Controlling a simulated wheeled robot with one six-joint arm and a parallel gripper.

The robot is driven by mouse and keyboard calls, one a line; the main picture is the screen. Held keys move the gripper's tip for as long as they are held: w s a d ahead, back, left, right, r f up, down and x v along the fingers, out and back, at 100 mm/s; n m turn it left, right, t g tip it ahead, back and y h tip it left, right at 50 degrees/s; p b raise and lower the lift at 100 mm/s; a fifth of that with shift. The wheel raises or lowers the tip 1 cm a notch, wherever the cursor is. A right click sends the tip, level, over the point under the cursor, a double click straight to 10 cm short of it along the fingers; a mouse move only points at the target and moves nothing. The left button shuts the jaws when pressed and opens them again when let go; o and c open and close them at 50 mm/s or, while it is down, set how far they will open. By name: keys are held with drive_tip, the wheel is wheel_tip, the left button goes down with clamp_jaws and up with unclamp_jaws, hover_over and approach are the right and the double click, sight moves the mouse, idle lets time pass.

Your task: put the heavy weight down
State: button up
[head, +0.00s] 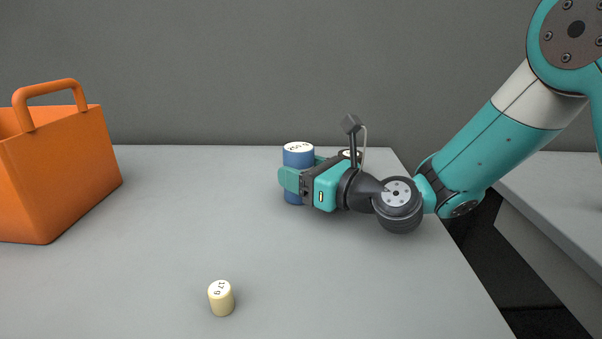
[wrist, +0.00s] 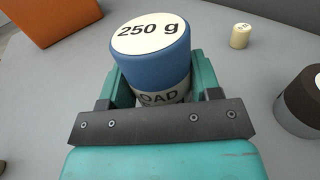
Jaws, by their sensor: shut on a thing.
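The heavy weight (head: 298,156) is a blue cylinder with a white top, upright near the back right of the grey table. In the wrist view its top (wrist: 150,34) reads "250 g", and a grey band with "LOAD" partly showing lies below the blue. My gripper (head: 292,180) is shut on it, with one teal finger on each side. The fingers in the wrist view (wrist: 155,80) hide part of its lower body. Its base is at or just above the table; I cannot tell whether it touches.
A small cream weight (head: 221,299) stands at the front. A dark brown weight (wrist: 303,100) stands at the right in the wrist view. An orange carrier with a handle (head: 65,170) stands at the left. The table (head: 190,215) between them is clear.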

drive_tip(key=shift+f, duration=0.15)
drive_tip(key=o, duration=1.1)
drive_tip(key=b+v, duration=0.2)
drive_tip(key=v, duration=0.9)
drive_tip(key=shift+s+d+b, duration=0.3)
drive_tip(key=shift+s+d, duration=0.05)
drive_tip(key=shift+d, duration=0.05)
